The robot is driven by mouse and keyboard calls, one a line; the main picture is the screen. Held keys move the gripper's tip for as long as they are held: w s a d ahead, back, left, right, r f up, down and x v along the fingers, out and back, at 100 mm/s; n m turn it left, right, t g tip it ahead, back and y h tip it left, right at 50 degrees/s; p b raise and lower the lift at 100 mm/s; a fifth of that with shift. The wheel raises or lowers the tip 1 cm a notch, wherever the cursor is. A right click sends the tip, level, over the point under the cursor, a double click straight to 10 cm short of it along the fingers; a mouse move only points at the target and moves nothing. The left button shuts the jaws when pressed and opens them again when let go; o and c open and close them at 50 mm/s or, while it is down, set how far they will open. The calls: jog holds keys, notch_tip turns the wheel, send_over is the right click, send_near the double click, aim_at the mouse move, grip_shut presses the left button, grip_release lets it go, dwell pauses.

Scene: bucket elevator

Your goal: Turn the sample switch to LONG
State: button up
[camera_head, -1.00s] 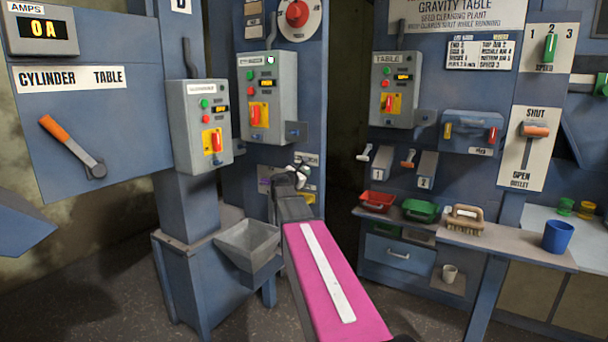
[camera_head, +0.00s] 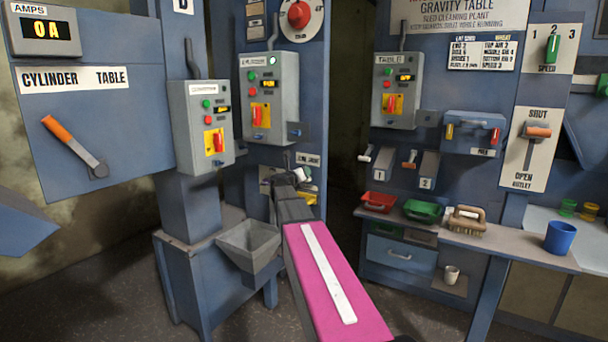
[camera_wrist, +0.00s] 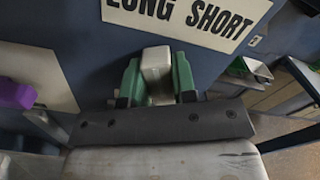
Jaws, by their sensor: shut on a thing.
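The label plate reading LONG SHORT (camera_wrist: 185,16) is at the top of the wrist view. It also shows small in the head view (camera_head: 307,160). The sample switch is a pale blocky knob (camera_wrist: 156,64) below the word LONG in the wrist view. My gripper (camera_wrist: 156,76) is shut on the knob, with a green pad on each side. In the head view my gripper (camera_head: 301,177) is at the panel below the label and hides the switch. The knob's foot is hidden, and I cannot tell exactly which way it is turned.
A purple knob (camera_wrist: 14,94) on a cream plate is left of my gripper. A grey control box (camera_head: 268,95) hangs above the switch. A grey hopper (camera_head: 248,241) stands below left. A bench (camera_head: 500,247) with red and green trays is to the right.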

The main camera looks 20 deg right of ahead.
jog(key=shift+f+n, duration=0.1)
jog(key=shift+n, duration=0.7)
jog(key=o, duration=0.9)
jog(key=shift+a, duration=0.1)
jog(key=v, duration=1)
jog(key=shift+s+a, duration=0.25)
jog(key=shift+a, duration=0.05)
